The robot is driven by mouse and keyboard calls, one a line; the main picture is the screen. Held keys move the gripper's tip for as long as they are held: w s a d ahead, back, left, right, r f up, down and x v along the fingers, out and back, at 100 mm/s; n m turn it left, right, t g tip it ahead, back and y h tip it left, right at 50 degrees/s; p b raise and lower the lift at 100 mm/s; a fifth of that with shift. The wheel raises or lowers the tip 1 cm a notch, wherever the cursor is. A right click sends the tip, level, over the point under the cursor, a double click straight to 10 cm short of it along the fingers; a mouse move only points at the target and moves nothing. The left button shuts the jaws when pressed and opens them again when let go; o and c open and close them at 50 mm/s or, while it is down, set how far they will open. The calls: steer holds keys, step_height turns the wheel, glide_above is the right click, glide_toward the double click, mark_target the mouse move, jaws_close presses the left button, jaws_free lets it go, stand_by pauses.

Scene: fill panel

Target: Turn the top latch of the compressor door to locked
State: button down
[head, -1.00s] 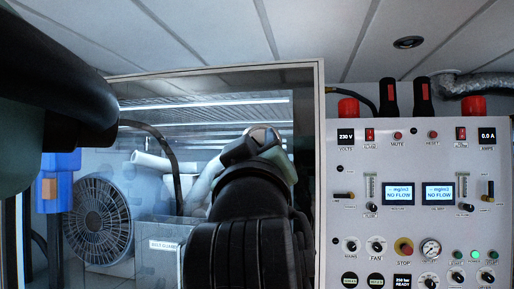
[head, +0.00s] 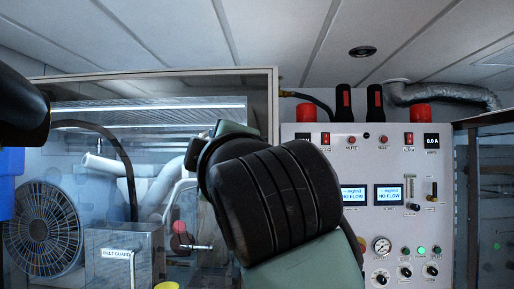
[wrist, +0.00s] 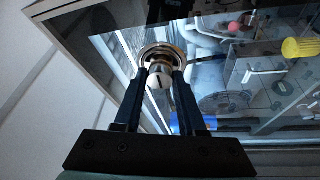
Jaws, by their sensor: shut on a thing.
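The compressor door is a clear glass pane in a pale frame (head: 274,100), filling the left half of the head view. In the wrist view, the top latch (wrist: 160,79) is a round metal knob with a slot, set in a metal ring near the door's frame edge. My gripper (wrist: 161,76) has its two dark fingers on either side of the knob and is shut on it. In the head view my dark arm link covers the gripper and the latch. I cannot tell from these frames how far the latch is turned.
Behind the glass are a fan (head: 42,228), pale pipes and a belt guard box (head: 130,262). A control panel (head: 300,133) with displays, knobs and red switches stands right of the door. A yellow knob (wrist: 300,48) shows in the wrist view.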

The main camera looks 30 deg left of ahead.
steer(key=shift+n, duration=0.4)
steer(key=c, duration=0.5)
jaws_free()
steer(key=b+v, duration=0.6)
steer(key=v, duration=0.7)
steer(key=shift+b, duration=0.3)
steer(key=shift+w+d+r, duration=0.1)
steer(key=shift+w, duration=0.05)
